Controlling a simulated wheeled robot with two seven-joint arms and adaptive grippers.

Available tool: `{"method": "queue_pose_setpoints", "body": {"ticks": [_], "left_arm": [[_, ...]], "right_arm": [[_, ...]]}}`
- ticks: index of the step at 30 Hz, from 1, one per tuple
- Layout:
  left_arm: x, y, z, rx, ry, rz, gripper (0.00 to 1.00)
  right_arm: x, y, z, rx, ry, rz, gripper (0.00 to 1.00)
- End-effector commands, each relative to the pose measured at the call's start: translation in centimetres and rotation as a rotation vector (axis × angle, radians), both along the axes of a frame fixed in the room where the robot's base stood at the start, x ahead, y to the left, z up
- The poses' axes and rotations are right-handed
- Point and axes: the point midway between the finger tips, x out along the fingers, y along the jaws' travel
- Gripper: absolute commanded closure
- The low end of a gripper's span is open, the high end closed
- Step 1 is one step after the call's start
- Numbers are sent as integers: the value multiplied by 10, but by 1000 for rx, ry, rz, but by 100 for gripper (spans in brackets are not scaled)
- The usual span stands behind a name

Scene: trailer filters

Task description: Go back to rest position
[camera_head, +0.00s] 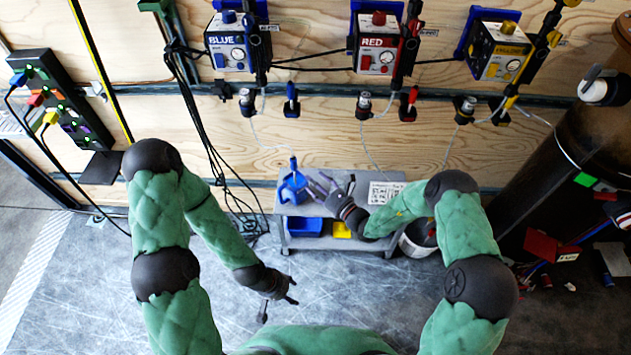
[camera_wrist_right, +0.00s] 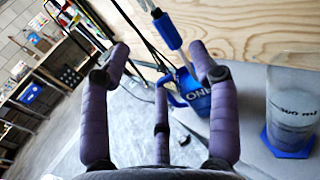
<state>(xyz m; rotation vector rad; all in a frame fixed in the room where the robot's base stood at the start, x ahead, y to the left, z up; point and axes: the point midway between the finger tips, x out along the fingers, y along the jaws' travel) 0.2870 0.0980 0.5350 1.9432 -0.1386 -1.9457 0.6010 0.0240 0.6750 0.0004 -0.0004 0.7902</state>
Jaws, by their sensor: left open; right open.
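My right gripper (camera_head: 327,187) is open and empty above the small grey table, just right of a blue jug (camera_head: 293,188). In the right wrist view my right gripper's purple fingers (camera_wrist_right: 160,55) are spread wide with nothing held between them. The blue jug (camera_wrist_right: 196,97), with lettering on it, stands beyond the right finger, which partly covers it. My left gripper (camera_head: 284,290) is open and empty, low over the grey floor in front of the table and to its left.
The grey table (camera_head: 335,210) carries a printed sheet (camera_head: 385,192); blue (camera_head: 304,227) and yellow (camera_head: 341,230) bins sit below. A clear cup (camera_wrist_right: 292,112) stands on a blue base. Blue, red and yellow units hang on the wooden wall. A dark cylinder (camera_head: 560,140) stands right. Floor left is clear.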

Motion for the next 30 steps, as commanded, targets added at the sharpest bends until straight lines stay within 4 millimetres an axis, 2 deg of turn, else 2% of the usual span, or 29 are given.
{"method": "queue_pose_setpoints", "body": {"ticks": [9,11,13,17,21,26,30], "left_arm": [[0,0,1,0,0,0,44],[0,0,2,0,0,0,44],[0,0,5,0,0,0,44],[0,0,13,0,0,0,44],[0,0,22,0,0,0,44],[0,0,32,0,0,0,44],[0,0,40,0,0,0,44]], "right_arm": [[-2,2,-1,-6,4,11,39],[-9,6,-4,-23,17,42,39],[-25,14,-10,-61,42,111,39],[-80,32,-29,-186,106,320,39],[-154,34,-53,-364,158,575,39],[-230,11,-74,-585,158,844,39],[-283,-23,-87,-787,103,1052,39]]}}
